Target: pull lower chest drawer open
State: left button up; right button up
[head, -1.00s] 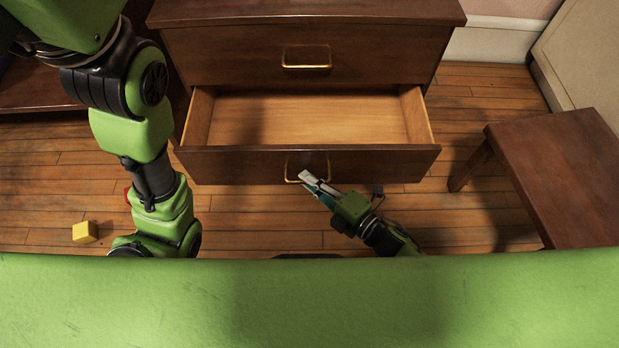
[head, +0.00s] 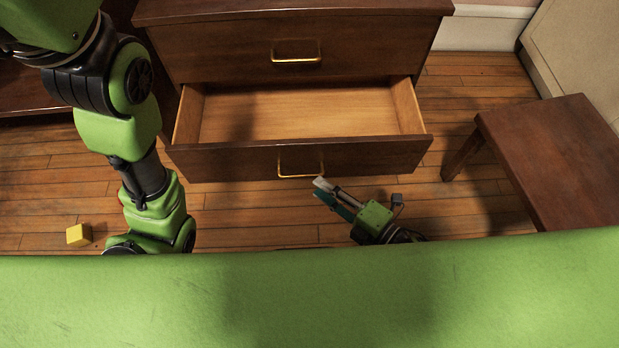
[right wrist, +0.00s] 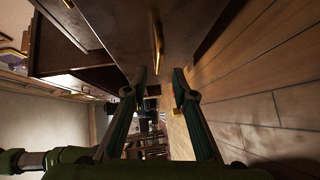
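The dark wooden chest's lower drawer (head: 380,154) is pulled out, and its pale, empty interior shows. Its brass handle (head: 301,175) is on the middle of the front. My right gripper (head: 321,191) is just in front of and below the handle, apart from it. In the right wrist view my right gripper (right wrist: 159,80) has its fingers spread with nothing between them, and the brass handle (right wrist: 157,45) is beyond the tips. My left arm runs down the left side of the head view; its gripper is not visible.
The upper drawer (head: 230,52) is shut, with its own brass handle (head: 296,58). A wooden side table (head: 560,150) stands at the right. A small yellow block (head: 78,235) lies on the floor at the left. Floor shows between chest and table.

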jog(key=shift+v, duration=2.4)
